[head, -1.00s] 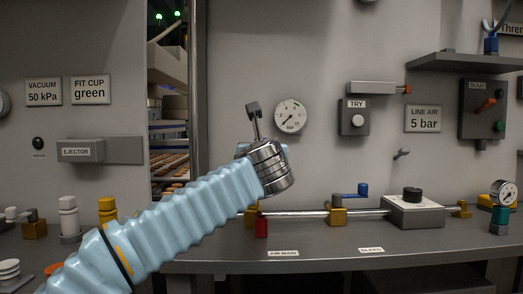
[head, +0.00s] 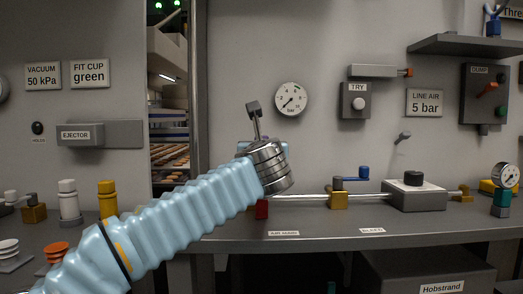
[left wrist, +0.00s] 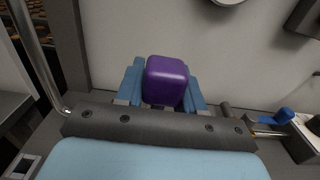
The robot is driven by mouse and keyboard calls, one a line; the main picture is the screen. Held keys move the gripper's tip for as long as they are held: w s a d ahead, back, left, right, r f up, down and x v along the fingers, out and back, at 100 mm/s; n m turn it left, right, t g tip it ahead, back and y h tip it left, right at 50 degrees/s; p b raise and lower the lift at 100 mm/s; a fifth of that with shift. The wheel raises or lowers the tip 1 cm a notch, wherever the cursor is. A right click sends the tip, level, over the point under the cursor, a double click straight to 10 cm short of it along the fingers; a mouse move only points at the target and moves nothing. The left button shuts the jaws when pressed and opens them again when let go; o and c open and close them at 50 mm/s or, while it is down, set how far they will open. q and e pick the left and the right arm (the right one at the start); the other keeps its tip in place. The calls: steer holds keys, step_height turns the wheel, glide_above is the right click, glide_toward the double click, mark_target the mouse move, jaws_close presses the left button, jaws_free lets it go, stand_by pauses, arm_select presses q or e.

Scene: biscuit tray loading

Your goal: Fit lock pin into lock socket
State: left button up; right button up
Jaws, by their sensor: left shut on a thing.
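My left arm reaches in from the lower left of the head view, and its wrist (head: 270,168) hides most of the gripper. In the left wrist view my left gripper (left wrist: 166,92) has blue fingers shut on a purple rounded block (left wrist: 167,78). The block sits between the fingers; I cannot tell whether it is the lock pin's head, and no pin shaft shows. I cannot make out the lock socket in either view. My right gripper is not in view.
A grey bench (head: 330,230) carries a pipe with a yellow-based blue valve (head: 339,199) and a grey block with a black knob (head: 413,196). The wall behind has a gauge (head: 291,98), a TRY button box (head: 355,101) and a DUMP panel (head: 484,94). White and yellow fittings stand at left.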

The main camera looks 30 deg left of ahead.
arm_select(q)
steer(key=shift+p, duration=0.6)
stand_by(1.0)
steer(key=shift+f+b, duration=1.1)
steer(key=shift+f, duration=0.2)
steer(key=shift+r, duration=0.2)
steer(key=shift+r+p, duration=0.8)
steer(key=shift+p, duration=0.35)
steer(key=shift+p, duration=0.45)
stand_by(0.8)
steer(key=shift+f+b, duration=0.8)
steer(key=shift+f, duration=0.15)
steer(key=o, duration=1.1)
